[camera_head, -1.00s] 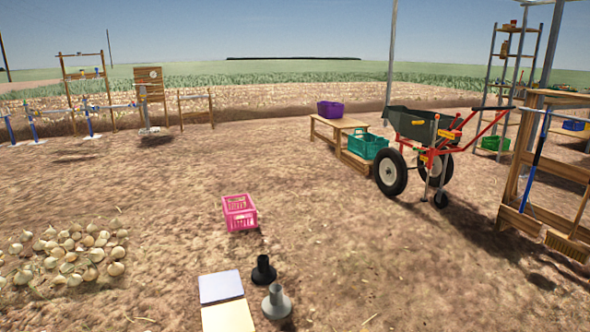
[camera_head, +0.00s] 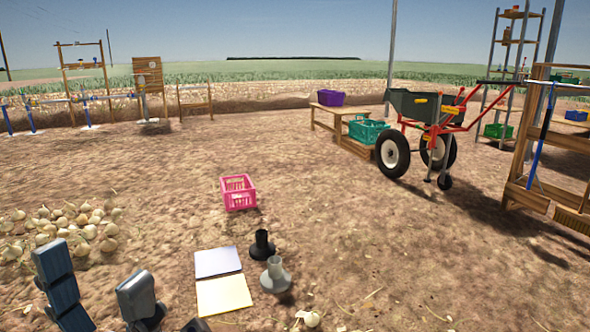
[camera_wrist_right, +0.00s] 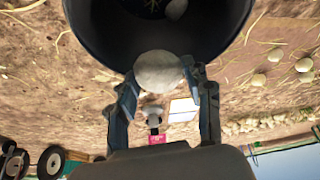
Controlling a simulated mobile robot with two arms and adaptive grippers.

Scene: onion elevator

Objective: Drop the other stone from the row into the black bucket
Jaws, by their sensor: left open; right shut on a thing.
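A pale round stone (camera_wrist_right: 158,70) sits between the fingers of my right gripper (camera_wrist_right: 160,84) in the right wrist view. The gripper is shut on it. The black bucket (camera_wrist_right: 90,35) fills the top of that view, and the stone overlaps its near rim. Whether the stone is above or inside the opening is hard to tell. A pale round thing (camera_wrist_right: 177,8) shows inside the bucket. My left gripper (camera_head: 95,278) is open and empty at the lower left of the head view. The bucket does not show in the head view.
A pink crate (camera_head: 239,193), two funnel-shaped stands, grey (camera_head: 275,278) and black (camera_head: 262,246), and a blue-and-yellow board (camera_head: 222,293) are on the soil. Several onions (camera_head: 75,222) lie at left.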

